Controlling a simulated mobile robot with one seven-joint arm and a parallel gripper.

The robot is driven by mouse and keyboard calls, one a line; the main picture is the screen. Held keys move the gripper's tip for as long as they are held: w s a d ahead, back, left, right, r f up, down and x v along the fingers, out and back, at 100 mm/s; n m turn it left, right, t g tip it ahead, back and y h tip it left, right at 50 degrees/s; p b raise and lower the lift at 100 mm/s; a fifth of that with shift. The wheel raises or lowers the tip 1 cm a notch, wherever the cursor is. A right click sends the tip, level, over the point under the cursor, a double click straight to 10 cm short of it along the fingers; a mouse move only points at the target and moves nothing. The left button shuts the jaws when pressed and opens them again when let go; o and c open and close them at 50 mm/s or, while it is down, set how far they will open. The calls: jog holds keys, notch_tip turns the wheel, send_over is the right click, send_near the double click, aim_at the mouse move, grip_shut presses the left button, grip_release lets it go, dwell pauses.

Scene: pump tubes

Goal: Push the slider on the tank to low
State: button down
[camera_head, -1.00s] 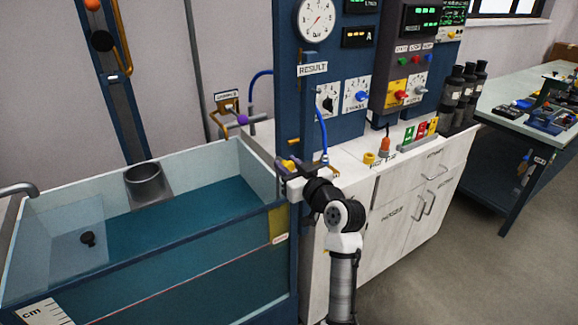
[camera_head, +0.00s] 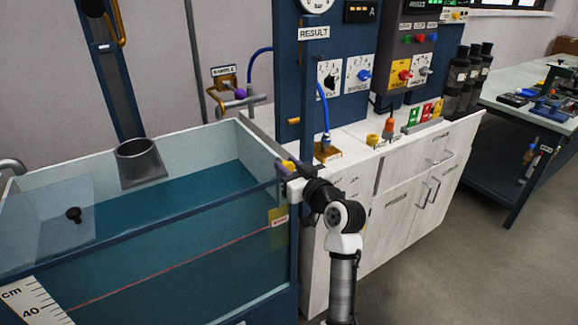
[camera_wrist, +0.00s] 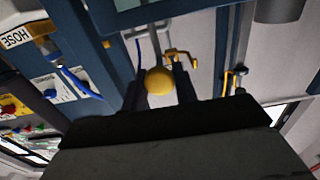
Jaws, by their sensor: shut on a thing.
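The glass-sided tank (camera_head: 150,215) holds blue-green water and has a dark blue frame. A narrow blue upright (camera_head: 309,90) rises at its right front corner. My gripper (camera_head: 284,167) is at this corner, just above the front rim, with a small yellow part showing at its fingertips. In the wrist view a round yellow knob (camera_wrist: 159,81) sits between the two dark fingers of my gripper (camera_wrist: 163,77), which are shut on it. It appears to be the slider's knob. The fingers and wrist hide the slider's track there, and I cannot read any low mark.
A white cabinet (camera_head: 410,190) stands right of the tank, under blue instrument panels (camera_head: 342,100). A grey pipe cup (camera_head: 140,165) is in the tank at the back. A dark bench (camera_head: 540,115) is at the far right. Grey floor is free at the lower right.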

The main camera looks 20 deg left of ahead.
jog(key=shift+f+b, duration=0.55)
jog(key=shift+f, duration=0.85)
jog(key=c, duration=1.2)
grip_release()
jog(key=shift+o, duration=0.2)
jog(key=b+v, duration=0.2)
jog(key=v, duration=1.2)
jog(key=shift+b, duration=0.35)
jog(key=shift+a, duration=0.15)
